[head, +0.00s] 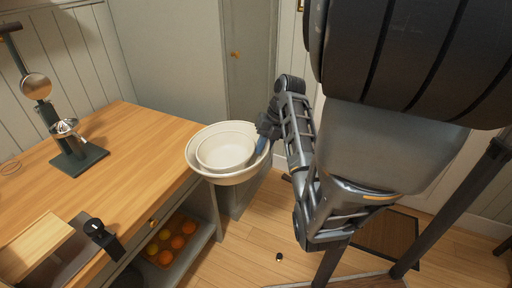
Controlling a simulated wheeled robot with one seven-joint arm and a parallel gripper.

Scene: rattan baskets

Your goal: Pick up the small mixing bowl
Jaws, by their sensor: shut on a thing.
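Two white bowls are nested at the right end of the wooden counter: a smaller inner bowl (225,150) inside a wider outer bowl (193,156). They extend past the counter's edge; whether they touch the counter is unclear. My gripper (263,143) is at their right side, with a blue finger part in the gap between the inner bowl and the outer rim. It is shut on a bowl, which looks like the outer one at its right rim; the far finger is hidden.
The wooden counter (125,150) holds a dark green juicer stand (80,160), a cutting board (35,245) and a black-handled item (98,230). A crate of orange fruit (172,242) sits on a shelf below. A grey cabinet (180,60) stands behind. A small dark object (279,257) lies on the floor.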

